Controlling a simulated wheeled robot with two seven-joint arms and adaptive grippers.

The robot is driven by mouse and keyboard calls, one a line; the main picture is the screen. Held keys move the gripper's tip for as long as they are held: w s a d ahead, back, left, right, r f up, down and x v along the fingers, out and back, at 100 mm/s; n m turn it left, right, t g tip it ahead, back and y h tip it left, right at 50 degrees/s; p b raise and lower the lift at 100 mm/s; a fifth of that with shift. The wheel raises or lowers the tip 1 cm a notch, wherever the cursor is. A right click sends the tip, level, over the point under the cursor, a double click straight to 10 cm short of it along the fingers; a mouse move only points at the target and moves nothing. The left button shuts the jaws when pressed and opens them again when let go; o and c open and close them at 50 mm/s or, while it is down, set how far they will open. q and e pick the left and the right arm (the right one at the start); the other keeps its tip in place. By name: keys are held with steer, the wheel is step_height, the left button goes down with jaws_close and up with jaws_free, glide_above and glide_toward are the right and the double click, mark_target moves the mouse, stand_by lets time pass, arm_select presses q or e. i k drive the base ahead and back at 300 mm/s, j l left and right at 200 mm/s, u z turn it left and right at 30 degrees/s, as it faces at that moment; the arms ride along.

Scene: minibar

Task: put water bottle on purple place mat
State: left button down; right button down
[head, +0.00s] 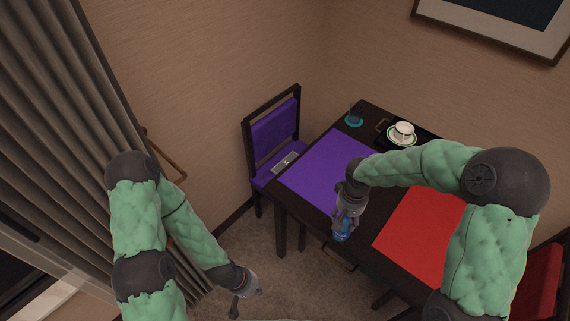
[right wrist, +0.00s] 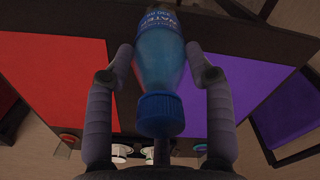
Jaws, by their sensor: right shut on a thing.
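A blue water bottle (right wrist: 160,70) with a blue cap is between the two fingers of my right gripper (right wrist: 160,72) in the right wrist view. The gripper is shut on it. In the head view the bottle (head: 341,232) shows below my right gripper (head: 345,217), at the near edge of the dark table, just off the purple place mat. The purple place mat (head: 318,166) lies flat and bare on the table's left half; it also shows in the right wrist view (right wrist: 235,90). My left gripper (head: 245,291) hangs low, away from the table; its finger opening is unclear.
A red mat (head: 420,232) lies on the right half of the table. A white cup (head: 402,131) on a saucer and a teal glass (head: 354,118) stand at the back. A purple chair (head: 275,136) is at the left end, a red chair (head: 540,285) at the right.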

mark_target(343, 160)
steer(key=i+l+u, duration=0.1)
steer(key=l+u, duration=1.05)
